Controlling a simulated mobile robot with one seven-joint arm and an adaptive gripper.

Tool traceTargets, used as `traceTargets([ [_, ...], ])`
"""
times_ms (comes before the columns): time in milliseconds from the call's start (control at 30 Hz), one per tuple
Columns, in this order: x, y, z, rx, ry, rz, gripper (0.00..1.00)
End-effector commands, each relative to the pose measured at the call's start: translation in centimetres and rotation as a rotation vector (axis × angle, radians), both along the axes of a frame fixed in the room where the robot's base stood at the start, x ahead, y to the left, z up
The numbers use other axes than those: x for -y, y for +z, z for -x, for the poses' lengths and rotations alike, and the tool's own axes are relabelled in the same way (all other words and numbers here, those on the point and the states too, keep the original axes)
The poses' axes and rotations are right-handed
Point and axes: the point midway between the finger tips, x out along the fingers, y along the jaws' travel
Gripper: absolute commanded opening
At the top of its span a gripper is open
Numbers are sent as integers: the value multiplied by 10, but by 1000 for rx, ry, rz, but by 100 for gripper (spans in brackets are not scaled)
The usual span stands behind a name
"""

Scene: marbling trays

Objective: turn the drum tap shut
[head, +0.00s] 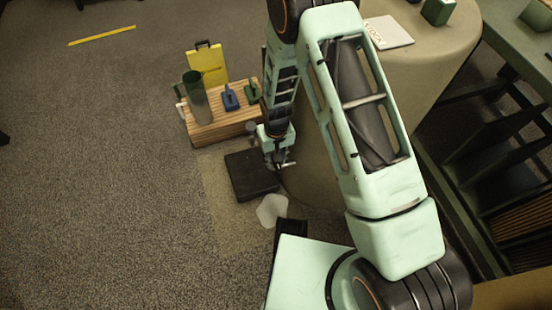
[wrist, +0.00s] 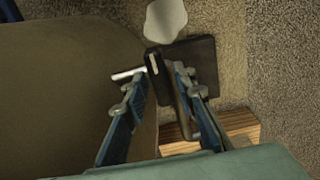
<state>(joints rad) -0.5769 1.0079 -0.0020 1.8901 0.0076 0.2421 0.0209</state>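The drum (head: 440,75) is a large beige cylinder; its curved side fills the left of the wrist view (wrist: 60,75). At its lower edge a black piece with a white stripe (wrist: 153,62), seemingly the tap's handle, lies just beyond and between my fingertips. A pale bar (wrist: 127,73) lies beside it, close to the drum. My gripper (wrist: 160,78) has its fingers apart, one on each side of the black piece; I cannot tell whether either touches it. In the head view my gripper (head: 280,164) is low beside the drum, and my arm hides much of the tap there.
A dark flat tray (head: 250,187) lies on the carpet below my gripper, with a pale patch (head: 272,209) in front. A slatted wooden crate (head: 215,130) behind it carries a grey cylinder, blue and green items and a yellow board (head: 207,63). Open carpet lies left.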

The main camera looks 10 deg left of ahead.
Motion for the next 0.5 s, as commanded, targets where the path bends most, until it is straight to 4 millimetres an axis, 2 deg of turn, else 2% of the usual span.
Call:
traceTargets([
  [333,0,1,0,-1,-1,1,32],
  [500,0,15,0,0,-1,0,32],
])
